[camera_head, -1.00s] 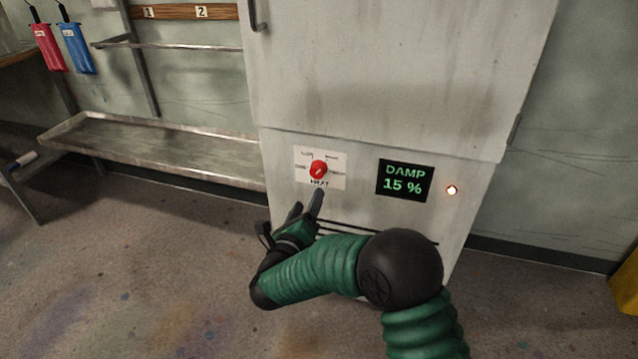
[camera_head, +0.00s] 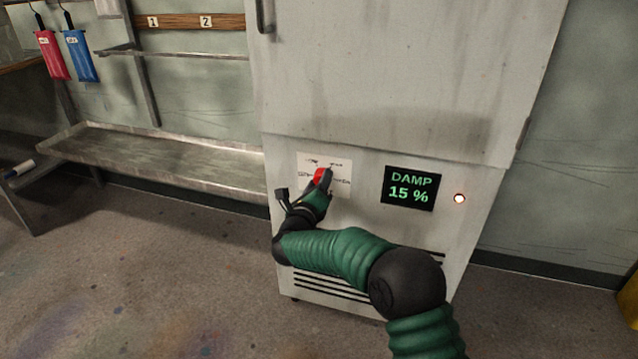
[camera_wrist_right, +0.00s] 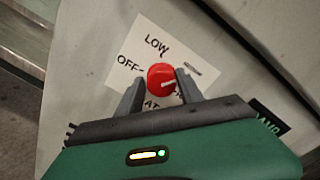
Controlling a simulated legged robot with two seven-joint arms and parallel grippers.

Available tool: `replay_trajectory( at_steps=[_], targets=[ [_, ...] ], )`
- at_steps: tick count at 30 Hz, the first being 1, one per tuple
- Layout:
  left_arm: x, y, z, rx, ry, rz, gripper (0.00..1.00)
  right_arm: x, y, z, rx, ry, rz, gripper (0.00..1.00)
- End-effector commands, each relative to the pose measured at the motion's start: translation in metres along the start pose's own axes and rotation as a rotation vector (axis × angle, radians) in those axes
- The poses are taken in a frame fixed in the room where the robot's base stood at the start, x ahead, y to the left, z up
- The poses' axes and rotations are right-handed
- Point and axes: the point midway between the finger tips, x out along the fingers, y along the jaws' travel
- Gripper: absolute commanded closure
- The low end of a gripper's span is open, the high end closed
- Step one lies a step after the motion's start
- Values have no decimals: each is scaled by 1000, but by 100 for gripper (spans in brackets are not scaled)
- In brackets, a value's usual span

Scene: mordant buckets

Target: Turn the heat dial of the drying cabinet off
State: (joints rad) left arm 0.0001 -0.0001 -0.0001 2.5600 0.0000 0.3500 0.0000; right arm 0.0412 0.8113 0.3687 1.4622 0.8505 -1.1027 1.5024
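The drying cabinet (camera_head: 400,80) stands upright ahead of me. Its red heat dial (camera_head: 319,176) sits on a white label plate (camera_head: 343,165) on the lower front. In the right wrist view the red dial (camera_wrist_right: 160,76) has a white pointer mark toward the right, away from the word OFF at the left. My right gripper (camera_head: 323,181) is at the dial. In the right wrist view its two fingers (camera_wrist_right: 160,88) are apart, one on each side of the dial's lower part; whether they touch it I cannot tell. My left gripper is not in view.
A display (camera_head: 409,188) reads DAMP 15 %, with a lit lamp (camera_head: 459,198) to its right. A metal shelf (camera_head: 170,155) stands left of the cabinet. Red (camera_head: 52,55) and blue (camera_head: 80,55) hanging items are at the far left. Floor in front is clear.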

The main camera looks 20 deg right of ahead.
Motion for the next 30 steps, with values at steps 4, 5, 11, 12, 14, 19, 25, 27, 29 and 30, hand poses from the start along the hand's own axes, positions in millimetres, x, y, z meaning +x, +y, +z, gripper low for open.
replay_trajectory(
  at_steps=[4, 5, 11, 12, 14, 19, 25, 27, 29, 30],
  targets=[
    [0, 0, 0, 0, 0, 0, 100, 0, 0, 0, 0, 0, 0, 77],
    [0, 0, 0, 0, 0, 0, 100, 0, 0, 0, 0, 0, 1, 81],
    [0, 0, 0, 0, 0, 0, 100, 0, 1, -1, -1, 2, 2, 100],
    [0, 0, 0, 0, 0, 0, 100, 0, 1, -1, -2, 2, 2, 100],
    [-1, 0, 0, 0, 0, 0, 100, 0, 1, -1, -5, 2, 3, 100],
    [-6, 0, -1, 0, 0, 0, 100, 0, 1, -1, -39, 4, 5, 100],
    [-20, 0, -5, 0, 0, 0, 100, 0, 0, 1, -142, 7, 10, 100],
    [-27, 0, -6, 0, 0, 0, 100, 0, 0, 1, -194, 9, 13, 100],
    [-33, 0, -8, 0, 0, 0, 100, 0, -1, 1, -244, 11, 14, 100],
    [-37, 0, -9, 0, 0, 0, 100, 0, -1, 2, -279, 12, 16, 100]
  ],
)
